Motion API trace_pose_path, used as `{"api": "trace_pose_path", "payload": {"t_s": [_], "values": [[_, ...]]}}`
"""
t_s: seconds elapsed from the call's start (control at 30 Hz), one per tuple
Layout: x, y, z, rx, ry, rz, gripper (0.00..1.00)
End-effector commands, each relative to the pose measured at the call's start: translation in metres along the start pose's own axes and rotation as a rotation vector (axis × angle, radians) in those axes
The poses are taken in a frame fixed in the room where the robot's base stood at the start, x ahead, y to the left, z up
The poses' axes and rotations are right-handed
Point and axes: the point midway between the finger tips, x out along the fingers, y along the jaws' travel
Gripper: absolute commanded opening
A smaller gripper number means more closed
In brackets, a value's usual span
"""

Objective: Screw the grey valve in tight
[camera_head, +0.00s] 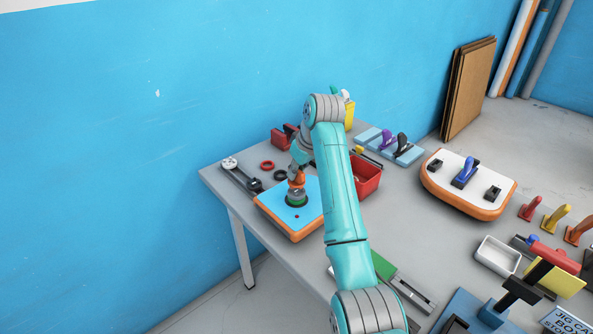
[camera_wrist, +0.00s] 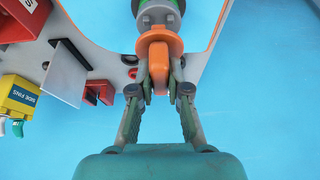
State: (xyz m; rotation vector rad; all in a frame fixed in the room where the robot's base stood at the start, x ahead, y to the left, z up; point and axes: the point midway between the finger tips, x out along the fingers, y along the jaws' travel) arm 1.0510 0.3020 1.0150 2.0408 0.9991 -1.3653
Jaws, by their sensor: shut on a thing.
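In the head view, a blue-topped board (camera_head: 281,212) with an orange edge lies on the table. A grey and green fitting (camera_head: 296,198) stands on it, with an orange piece (camera_head: 297,179) on top. In the wrist view, my gripper (camera_wrist: 158,82) is shut on the upright tab of this orange piece (camera_wrist: 158,58), one finger on each side. Beyond its orange flange, a grey part (camera_wrist: 158,14) and some green show in line with it. I take the grey part for the valve. The orange piece partly hides it, so I cannot tell how tightly it is seated.
A red bin (camera_head: 368,184) stands right of the board, behind my arm. A red ring (camera_head: 267,165), a black ring (camera_head: 280,175) and a grey-black tool (camera_head: 240,176) lie behind the board. The blue wall is close behind. A yellow box (camera_wrist: 20,96) shows in the wrist view.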

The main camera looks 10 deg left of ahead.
Motion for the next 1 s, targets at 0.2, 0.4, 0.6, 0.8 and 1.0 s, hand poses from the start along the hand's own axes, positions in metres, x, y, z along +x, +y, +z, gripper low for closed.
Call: {"api": "trace_pose_path", "payload": {"t_s": [0.2,0.4,0.6,0.8,1.0], "values": [[0.0,0.0,0.0,0.0,0.0,0.0,0.0],[0.002,0.0,0.001,0.0,0.0,0.0,0.0],[0.006,0.0,0.003,0.0,0.0,0.0,0.0],[0.01,0.0,0.004,0.0,0.0,0.0,0.0],[0.015,0.0,0.006,0.0,-0.001,0.0,0.0]]}}
